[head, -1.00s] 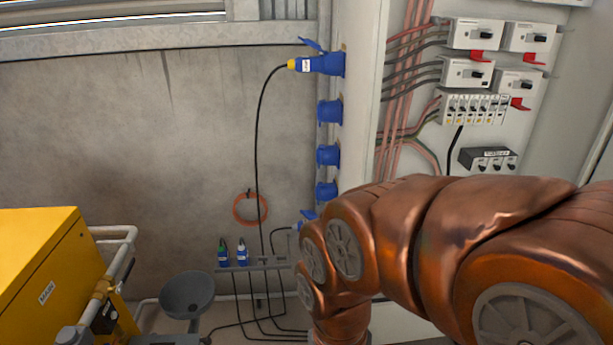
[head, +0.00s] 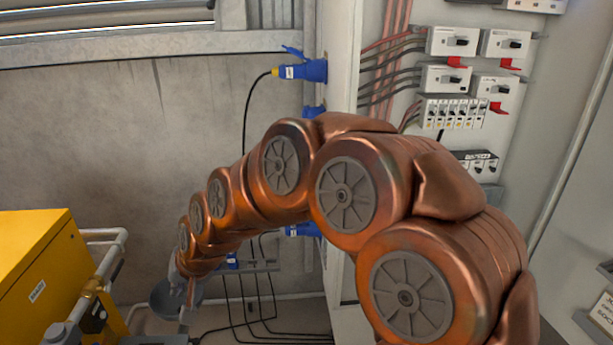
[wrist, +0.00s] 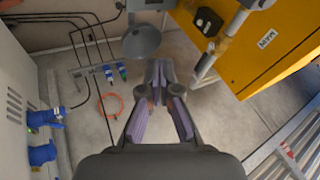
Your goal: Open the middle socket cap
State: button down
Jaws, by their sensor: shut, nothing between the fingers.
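A column of blue sockets runs down the edge of the pale cabinet in the head view. The top one (head: 305,71) holds a blue plug with its cap raised. A second blue socket (head: 314,111) shows just above my arm, and a low one (head: 301,230) shows below it. The middle socket and its cap are hidden behind my arm in the head view. In the wrist view, two blue sockets (wrist: 42,154) show at the left edge; I cannot tell whether either is the middle one. My gripper (wrist: 159,72) is shut and empty, well away from them.
A yellow box (head: 38,265) with pipes stands at the left. A grey bowl (wrist: 141,42) lies beyond my fingertips. Switch boxes (head: 452,41) fill the cabinet.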

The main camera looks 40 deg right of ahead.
jog(key=w+d+r+m+t+h, duration=0.1)
jog(key=w+d+m+t+h, duration=0.5)
jog(key=w+d+m, duration=0.95)
jog(key=d+f+m+g+h, duration=0.1)
jog(key=d+m+h, duration=0.25)
jog(key=d, duration=0.65)
jog(key=s+d+f+m+h, duration=0.15)
jog(key=d+h, duration=0.25)
jog(key=d, duration=0.7)
jog(key=w+d+f+m+g+h, duration=0.1)
jog(key=d+f+m+h, duration=0.2)
jog(key=d, duration=0.7)
jog(key=shift+h, duration=0.55)
jog(key=shift+s+r+p+x, duration=0.15)
jog(key=shift+p+x, duration=0.55)
jog(key=shift+x, duration=0.95)
jog(key=shift+r+p+x, duration=0.3)
jog(key=shift+p+x, duration=0.35)
jog(key=shift+x, duration=1)
jog(key=shift+s+r+p+x, duration=0.15)
jog(key=shift+p+x, duration=0.55)
jog(key=shift+x, duration=0.9)
jog(key=shift+w+d+m+b, duration=0.15)
jog(key=shift+m+b, duration=0.1)
jog(key=shift+b, duration=0.15)
